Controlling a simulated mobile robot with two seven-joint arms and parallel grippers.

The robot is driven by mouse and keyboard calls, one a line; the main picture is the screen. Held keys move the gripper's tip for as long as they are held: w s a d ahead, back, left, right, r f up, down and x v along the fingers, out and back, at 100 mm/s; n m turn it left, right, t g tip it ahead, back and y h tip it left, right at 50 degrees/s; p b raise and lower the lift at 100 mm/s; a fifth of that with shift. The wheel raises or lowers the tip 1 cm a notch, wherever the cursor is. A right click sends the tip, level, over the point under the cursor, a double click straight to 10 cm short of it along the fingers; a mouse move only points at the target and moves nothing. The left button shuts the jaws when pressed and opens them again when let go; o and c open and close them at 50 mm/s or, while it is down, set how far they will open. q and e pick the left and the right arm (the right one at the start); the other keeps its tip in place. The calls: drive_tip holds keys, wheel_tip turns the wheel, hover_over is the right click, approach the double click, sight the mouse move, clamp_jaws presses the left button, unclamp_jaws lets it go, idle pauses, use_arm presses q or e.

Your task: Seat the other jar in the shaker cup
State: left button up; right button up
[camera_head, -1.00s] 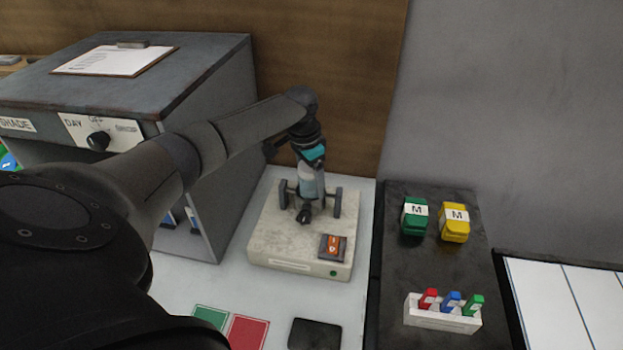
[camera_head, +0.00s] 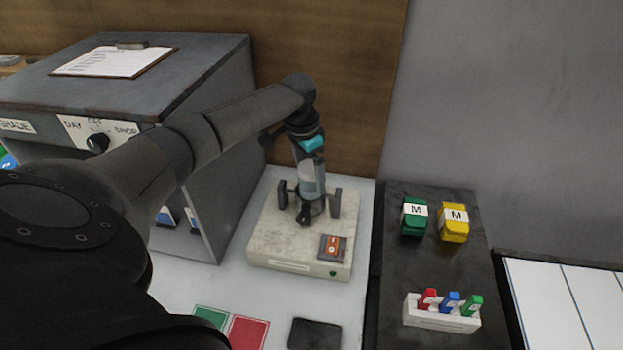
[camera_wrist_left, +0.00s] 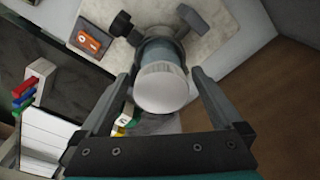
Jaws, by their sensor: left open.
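The shaker (camera_head: 300,240) is a pale box with dark upright posts and an orange switch on top. A jar (camera_head: 310,182) with a pale, greyish body stands upright between the posts. In the left wrist view the jar's white round top (camera_wrist_left: 162,88) faces me, and its lower end is inside the dark shaker cup (camera_wrist_left: 158,36). How deep it sits is hidden. My left gripper (camera_head: 311,166) points down over the jar. In the left wrist view its fingers (camera_wrist_left: 161,78) are apart, one on each side of the jar, with gaps showing. My right gripper is not in view.
A grey cabinet (camera_head: 215,130) stands close to the left of the shaker. Green (camera_head: 413,217) and yellow (camera_head: 454,223) M-marked blocks and a white rack (camera_head: 441,315) with coloured clips are on the dark mat at right. Green and red cards and a black pad lie in front.

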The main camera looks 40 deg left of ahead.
use_arm(q)
drive_tip(key=r, duration=0.6)
drive_tip(key=s+r, duration=0.1)
drive_tip(key=r, duration=0.2)
drive_tip(key=shift+a+r+p, duration=0.2)
drive_tip(key=shift+p, duration=0.2)
